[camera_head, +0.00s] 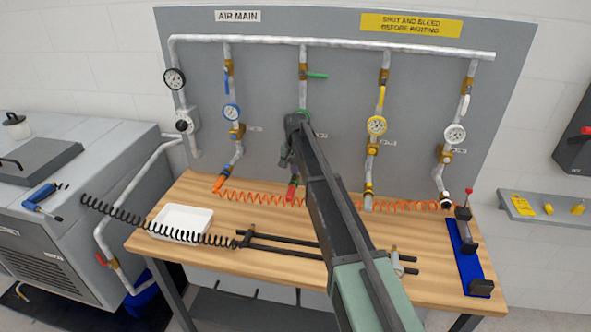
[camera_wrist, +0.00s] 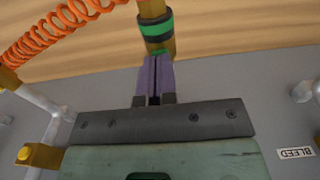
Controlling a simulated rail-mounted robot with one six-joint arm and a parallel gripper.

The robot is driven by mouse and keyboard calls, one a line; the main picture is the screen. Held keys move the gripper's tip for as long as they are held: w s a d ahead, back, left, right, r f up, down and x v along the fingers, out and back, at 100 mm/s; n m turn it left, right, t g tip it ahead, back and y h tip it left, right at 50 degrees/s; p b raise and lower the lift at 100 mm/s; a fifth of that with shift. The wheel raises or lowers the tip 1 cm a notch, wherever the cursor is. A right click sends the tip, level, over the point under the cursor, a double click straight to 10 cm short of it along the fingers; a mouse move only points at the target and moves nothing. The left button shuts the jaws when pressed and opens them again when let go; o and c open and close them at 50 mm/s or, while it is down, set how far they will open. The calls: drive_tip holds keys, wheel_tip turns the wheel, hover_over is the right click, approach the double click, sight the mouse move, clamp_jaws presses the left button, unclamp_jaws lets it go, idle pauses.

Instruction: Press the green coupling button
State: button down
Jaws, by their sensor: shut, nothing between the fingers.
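The green-banded coupling (camera_wrist: 156,32) is at the top centre of the wrist view, a brass fitting with green and dark rings. My gripper (camera_wrist: 154,60) has two purple fingers held together with nothing between them. Their tips are just below the coupling's lower end in the picture; I cannot tell whether they touch it. The green valve lever (camera_head: 317,75) shows above my arm. A red hose end (camera_head: 292,188) shows below, left of my arm.
An orange coiled hose (camera_head: 255,197) crosses the wooden bench (camera_head: 180,255). A white tray (camera_head: 181,222) and a blue fixture (camera_head: 466,255) stand on it.

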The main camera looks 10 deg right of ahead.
drive_tip(key=shift+f, duration=0.1)
drive_tip(key=shift+s+f+b, duration=0.6)
drive_tip(key=shift+f+b, duration=0.05)
drive_tip(key=shift+b, duration=0.3)
drive_tip(key=shift+w, duration=0.1)
drive_tip(key=shift+r, duration=0.1)
drive_tip(key=shift+r+p, duration=0.3)
drive_tip(key=shift+p, duration=0.3)
wheel_tip(320, 180, up, 14)
drive_tip(key=p, duration=1.4)
drive_tip(key=shift+f, duration=0.15)
drive_tip(key=shift+f, duration=0.1)
